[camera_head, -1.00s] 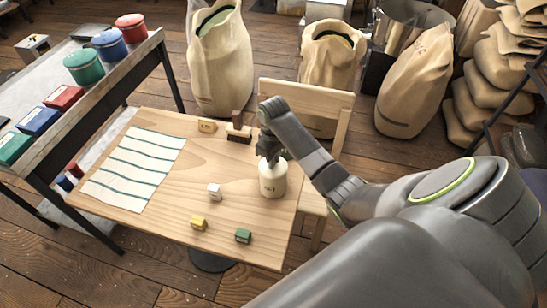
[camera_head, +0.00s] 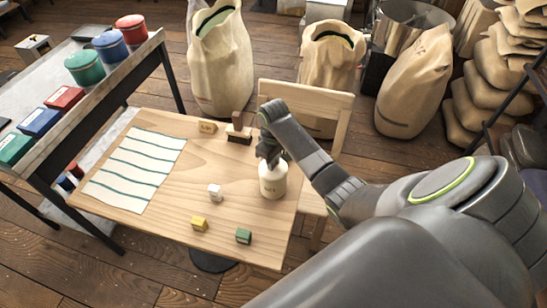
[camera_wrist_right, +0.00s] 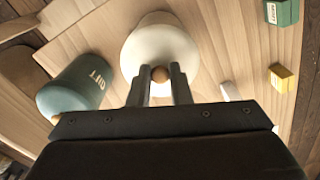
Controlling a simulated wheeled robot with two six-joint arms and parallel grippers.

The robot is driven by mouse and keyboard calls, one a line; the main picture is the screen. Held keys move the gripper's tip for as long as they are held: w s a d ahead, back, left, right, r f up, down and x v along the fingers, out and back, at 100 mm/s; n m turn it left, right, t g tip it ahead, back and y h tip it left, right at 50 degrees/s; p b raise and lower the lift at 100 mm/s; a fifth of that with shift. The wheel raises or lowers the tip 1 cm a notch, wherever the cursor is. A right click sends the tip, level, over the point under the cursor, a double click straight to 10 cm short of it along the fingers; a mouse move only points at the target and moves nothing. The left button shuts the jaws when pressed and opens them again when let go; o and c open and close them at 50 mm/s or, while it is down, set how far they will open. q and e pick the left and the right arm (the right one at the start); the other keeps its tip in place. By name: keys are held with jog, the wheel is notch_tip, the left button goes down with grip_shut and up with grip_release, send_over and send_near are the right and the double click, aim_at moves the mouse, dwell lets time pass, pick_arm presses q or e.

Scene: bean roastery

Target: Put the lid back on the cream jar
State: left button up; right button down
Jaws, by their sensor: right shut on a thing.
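The cream jar (camera_head: 272,184) stands upright near the right edge of the wooden table, with dark lettering on its front. My right gripper (camera_head: 270,158) is directly above it, pointing down. In the right wrist view, the fingers of my right gripper (camera_wrist_right: 159,88) are shut on the round brown knob of the pale lid (camera_wrist_right: 160,52). The lid is over the jar's top and hides most of the jar there. I cannot tell whether it is fully seated. My left gripper is not in view.
White (camera_head: 214,192), yellow (camera_head: 199,223) and green (camera_head: 243,236) blocks stand left and front of the jar. A teal canister (camera_wrist_right: 75,88) shows beside the jar in the wrist view.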

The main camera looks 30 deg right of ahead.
jog(key=shift+p, duration=0.45)
dwell(0.4)
dwell(0.3)
jog(key=c, duration=0.8)
grip_release()
jog(key=shift+o, duration=0.2)
jog(key=shift+r+p, duration=3.5)
jog(key=shift+p, duration=0.55)
jog(key=shift+c, duration=0.2)
